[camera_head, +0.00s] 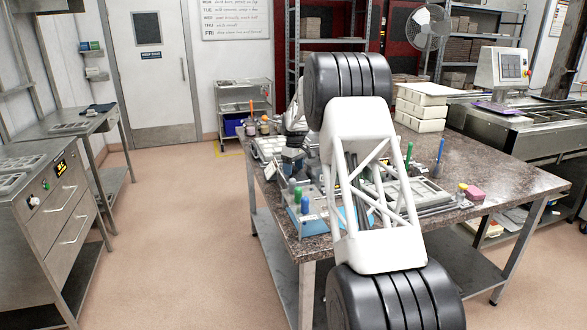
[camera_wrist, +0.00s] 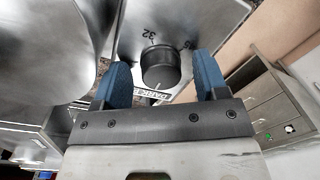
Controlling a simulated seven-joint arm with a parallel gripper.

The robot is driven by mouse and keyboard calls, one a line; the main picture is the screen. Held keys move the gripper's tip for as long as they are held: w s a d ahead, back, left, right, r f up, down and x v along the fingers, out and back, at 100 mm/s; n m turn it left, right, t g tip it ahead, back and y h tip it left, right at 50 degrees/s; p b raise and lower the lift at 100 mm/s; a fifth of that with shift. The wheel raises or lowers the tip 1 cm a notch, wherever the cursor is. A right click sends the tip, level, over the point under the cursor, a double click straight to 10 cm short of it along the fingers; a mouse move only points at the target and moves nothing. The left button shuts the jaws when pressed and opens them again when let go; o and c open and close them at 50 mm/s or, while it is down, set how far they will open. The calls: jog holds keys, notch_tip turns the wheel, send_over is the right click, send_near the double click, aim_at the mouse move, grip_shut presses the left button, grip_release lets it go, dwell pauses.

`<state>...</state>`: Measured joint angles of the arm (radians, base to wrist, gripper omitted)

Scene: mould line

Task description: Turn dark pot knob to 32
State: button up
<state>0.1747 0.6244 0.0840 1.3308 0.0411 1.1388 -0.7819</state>
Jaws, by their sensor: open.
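The dark pot knob (camera_wrist: 161,68) is a black round knob on a grey metal panel in the wrist view. The number 32 (camera_wrist: 149,34) is printed beside it, with another number to the right that I cannot read. A partly covered label (camera_wrist: 150,97) beginning "DARK" lies below the knob. My gripper (camera_wrist: 159,62) is open, its two blue fingers on either side of the knob with visible gaps. I cannot tell whether the fingers reach the knob's depth, nor which mark the knob points to. In the head view my gripper (camera_head: 292,160) is small and the knob cannot be made out.
The brown worktop (camera_head: 475,165) carries trays and small bottles (camera_head: 305,203). White blocks (camera_head: 421,107) are stacked at its back. A steel drawer cabinet (camera_head: 62,205) stands at left. Bare metal surfaces surround the knob, and the floor (camera_head: 185,230) at left is clear.

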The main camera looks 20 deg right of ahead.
jog(key=c, duration=0.9)
jog(key=shift+c, duration=0.2)
